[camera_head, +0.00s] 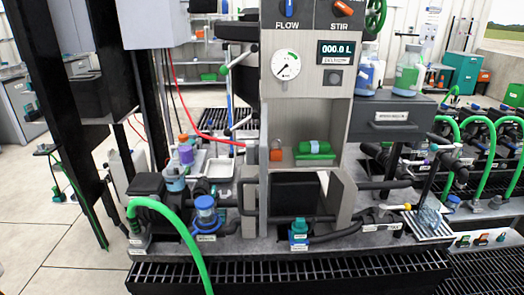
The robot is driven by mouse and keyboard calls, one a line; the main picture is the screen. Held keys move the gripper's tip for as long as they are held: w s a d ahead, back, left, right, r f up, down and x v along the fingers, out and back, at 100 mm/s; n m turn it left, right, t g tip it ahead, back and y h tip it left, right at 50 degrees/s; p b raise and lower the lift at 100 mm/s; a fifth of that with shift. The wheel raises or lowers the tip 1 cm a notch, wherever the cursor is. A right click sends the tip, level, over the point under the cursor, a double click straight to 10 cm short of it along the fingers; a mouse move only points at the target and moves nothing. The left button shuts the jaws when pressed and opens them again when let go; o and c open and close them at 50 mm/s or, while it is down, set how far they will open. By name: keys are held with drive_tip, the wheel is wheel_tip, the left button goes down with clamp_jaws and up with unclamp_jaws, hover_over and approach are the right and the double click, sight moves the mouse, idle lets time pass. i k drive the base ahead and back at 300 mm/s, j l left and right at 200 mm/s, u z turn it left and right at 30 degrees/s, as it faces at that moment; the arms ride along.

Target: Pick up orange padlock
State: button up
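I cannot make out for certain which orange thing is the padlock. Small orange and green items, too small to identify, lie in a pale tray (459,243) at the lower right. Another orange piece (183,138) tops a purple container at the left. My gripper is not in view.
The grey panel (303,98) has a gauge (286,65) and a display (336,52). A green hose (178,228) arches in front at the left. Pumps and more hoses crowd the right. A black grating (290,275) runs along the front. The left floor (50,235) is mostly clear.

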sight(275, 154)
drive_tip(key=l, duration=0.4)
drive_tip(key=i+l+u, duration=0.1)
drive_tip(key=l, duration=0.3)
drive_tip(key=i+l+u, duration=0.1)
drive_tip(key=l, duration=0.3)
drive_tip(key=i+l, duration=0.2)
drive_tip(key=l, duration=0.2)
drive_tip(key=i+l+u, duration=0.15)
drive_tip(key=l, duration=0.25)
drive_tip(key=i+l+u, duration=0.1)
drive_tip(key=l, duration=0.3)
drive_tip(key=l+u, duration=0.1)
drive_tip(key=l, duration=0.35)
drive_tip(key=i+l+u, duration=0.1)
drive_tip(key=i+l, duration=0.4)
drive_tip(key=i, duration=0.15)
